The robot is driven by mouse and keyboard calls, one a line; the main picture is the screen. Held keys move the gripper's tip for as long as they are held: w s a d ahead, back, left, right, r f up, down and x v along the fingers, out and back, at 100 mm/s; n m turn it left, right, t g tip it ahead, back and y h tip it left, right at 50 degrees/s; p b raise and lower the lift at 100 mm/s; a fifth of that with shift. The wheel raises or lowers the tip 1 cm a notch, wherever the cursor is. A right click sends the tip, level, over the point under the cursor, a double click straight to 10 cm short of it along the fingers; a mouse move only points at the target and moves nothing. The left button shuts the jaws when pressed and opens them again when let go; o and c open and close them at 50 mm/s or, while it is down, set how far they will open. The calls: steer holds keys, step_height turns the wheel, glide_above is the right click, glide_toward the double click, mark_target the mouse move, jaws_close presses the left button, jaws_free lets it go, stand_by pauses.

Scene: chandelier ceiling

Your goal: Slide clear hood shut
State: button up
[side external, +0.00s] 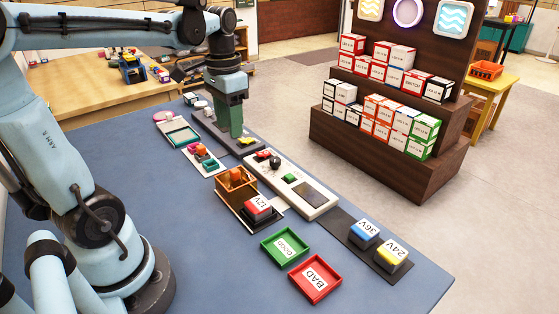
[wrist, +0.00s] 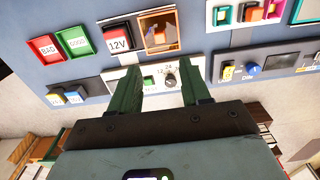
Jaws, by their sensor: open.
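I cannot clearly pick out a clear hood in either view. My gripper (side external: 237,133) points down above the far end of the panel row. In the wrist view its green fingers (wrist: 161,73) are apart, with nothing seen held between them.
A green GOOD tray (side external: 285,246) and red BAD tray (side external: 314,278) sit near the front edge. Blue 36V (side external: 364,233) and yellow 24V (side external: 391,253) blocks stand on a dark mat. Small trays (side external: 203,158) lie left of my gripper.

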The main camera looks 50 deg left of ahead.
mark_target(235, 170)
steer(key=shift+f, duration=5.95)
steer(key=shift+c, duration=0.2)
jaws_close()
